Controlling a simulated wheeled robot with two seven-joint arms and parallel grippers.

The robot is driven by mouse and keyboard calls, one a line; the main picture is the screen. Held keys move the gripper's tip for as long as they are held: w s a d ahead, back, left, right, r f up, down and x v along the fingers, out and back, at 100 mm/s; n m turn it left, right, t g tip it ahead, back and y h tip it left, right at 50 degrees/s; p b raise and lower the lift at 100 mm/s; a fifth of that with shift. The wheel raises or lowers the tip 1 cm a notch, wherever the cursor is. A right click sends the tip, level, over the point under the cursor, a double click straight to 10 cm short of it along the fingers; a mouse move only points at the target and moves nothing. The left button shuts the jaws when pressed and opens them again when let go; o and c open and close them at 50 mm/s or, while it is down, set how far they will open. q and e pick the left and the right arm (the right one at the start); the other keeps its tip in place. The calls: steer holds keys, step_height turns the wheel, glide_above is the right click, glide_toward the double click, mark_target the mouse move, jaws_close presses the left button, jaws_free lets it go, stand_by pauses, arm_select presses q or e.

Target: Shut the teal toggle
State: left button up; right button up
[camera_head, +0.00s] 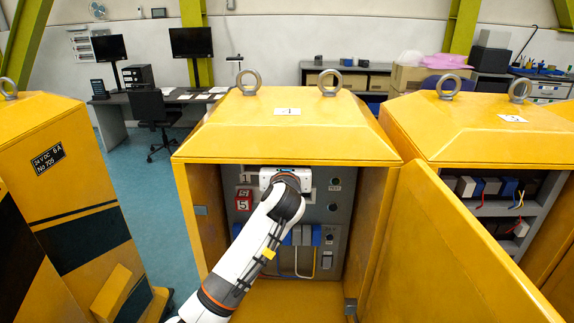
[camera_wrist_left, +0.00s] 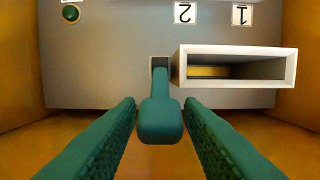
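The teal toggle (camera_wrist_left: 160,118) sticks out of a slot in the grey panel (camera_wrist_left: 115,75), toward my left wrist camera. My left gripper (camera_wrist_left: 159,104) is open, with one green finger on each side of the toggle and a visible gap on both sides. The fingers are not touching it. In the head view my left arm reaches into the open yellow cabinet (camera_head: 288,130), and my wrist hides the toggle and fingers there. My right gripper is not in view.
A white rectangular frame (camera_wrist_left: 236,50) juts from the panel close beside the toggle. A green button (camera_wrist_left: 71,13) and labels 1 and 2 are on the panel. The cabinet's open door (camera_head: 450,255) stands at the right. Other yellow cabinets flank it.

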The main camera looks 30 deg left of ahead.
arm_select(q)
steer(key=shift+o, duration=0.4)
steer(key=shift+s+d, duration=0.2)
steer(key=shift+s, duration=0.05)
steer(key=b+v, duration=0.4)
steer(key=v, duration=0.7)
steer(key=shift+s, duration=0.2)
